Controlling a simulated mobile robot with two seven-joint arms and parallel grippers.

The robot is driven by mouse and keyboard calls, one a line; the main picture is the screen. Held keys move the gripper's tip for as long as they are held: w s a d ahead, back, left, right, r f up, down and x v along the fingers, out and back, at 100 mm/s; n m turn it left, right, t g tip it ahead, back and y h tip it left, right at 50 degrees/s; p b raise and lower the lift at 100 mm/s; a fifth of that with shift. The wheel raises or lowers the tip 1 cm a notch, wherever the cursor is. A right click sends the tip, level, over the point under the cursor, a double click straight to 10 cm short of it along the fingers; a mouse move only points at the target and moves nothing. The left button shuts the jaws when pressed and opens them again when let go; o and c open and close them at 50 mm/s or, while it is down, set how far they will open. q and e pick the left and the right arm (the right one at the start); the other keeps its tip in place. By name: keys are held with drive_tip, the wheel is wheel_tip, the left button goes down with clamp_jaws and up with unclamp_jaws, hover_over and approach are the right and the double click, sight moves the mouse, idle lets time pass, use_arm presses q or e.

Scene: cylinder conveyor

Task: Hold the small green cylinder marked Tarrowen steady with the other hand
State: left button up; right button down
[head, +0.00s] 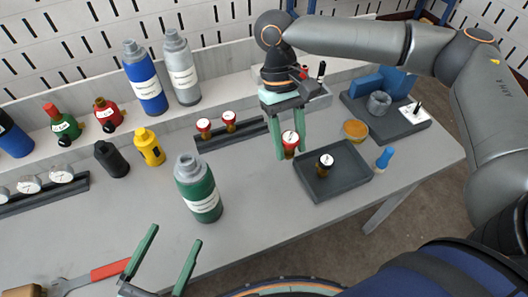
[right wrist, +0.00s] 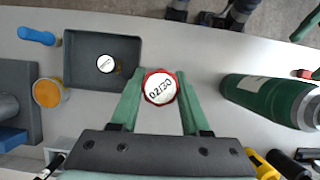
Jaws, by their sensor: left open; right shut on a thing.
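The small green cylinder (head: 198,190) stands upright on the grey bench, left of centre in the head view. It has a grey top and a white label too small to read. It also shows at the right of the right wrist view (right wrist: 262,98). My left gripper (head: 170,236) is open and empty at the bottom of the head view, in front of the cylinder and apart from it. My right gripper (head: 291,152) is shut on a red-and-brass fitting (head: 290,141) with a white face, whose marking looks like "02/30" in the right wrist view (right wrist: 160,88).
Two red-capped fittings (head: 229,118) stand in a rack behind. Yellow (head: 149,147) and black (head: 111,158) pieces stand left of the cylinder. A red-handled tool (head: 108,270) lies at front left.

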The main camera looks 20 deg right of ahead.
sight(198, 190)
use_arm(q)
drive_tip(key=shift+x, duration=6.1)
use_arm(e)
drive_tip(key=a+r+m+t+y, duration=0.3)
drive_tip(key=a+r+m+t, duration=0.4)
drive_tip(key=a+r+m, duration=1.2)
drive_tip(key=shift+w+a+r+m+t, duration=0.35)
drive_tip(key=shift+r+m, duration=0.45)
drive_tip(key=shift+m, duration=3.4)
use_arm(q)
drive_tip(key=shift+a, duration=0.1)
drive_tip(key=shift+c, duration=0.2)
